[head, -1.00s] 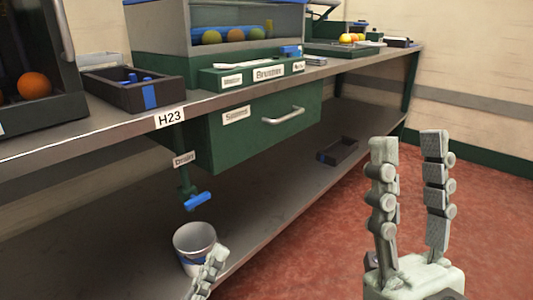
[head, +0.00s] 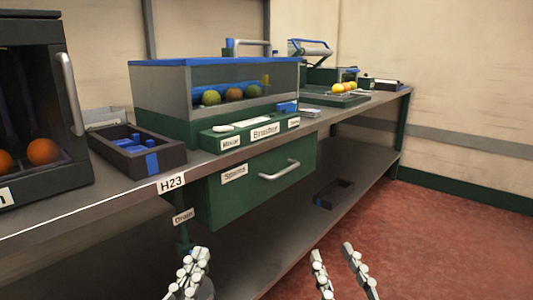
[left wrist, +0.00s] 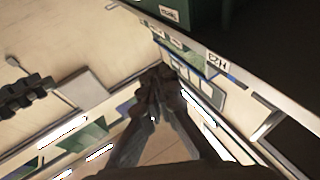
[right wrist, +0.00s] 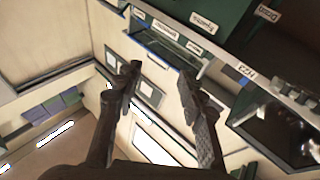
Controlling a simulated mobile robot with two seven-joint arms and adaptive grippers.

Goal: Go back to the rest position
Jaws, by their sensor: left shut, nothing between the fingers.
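My left gripper (head: 192,270) shows at the bottom of the head view, in front of the bench's lower shelf. Its fingers are together with nothing between them, as the left wrist view (left wrist: 160,82) also shows. My right gripper (head: 338,262) is to its right in the head view, low down over the red floor area. Its two fingers stand apart and the gap is empty, also in the right wrist view (right wrist: 160,75). Neither gripper touches anything that I can see.
The bench (head: 110,212) runs from left to back right. On it are a dark box with oranges (head: 42,152), a dark tray (head: 140,160) and a brusher machine (head: 165,90). A drawer handle (head: 280,171) juts out. Red floor (head: 440,245) at right is clear.

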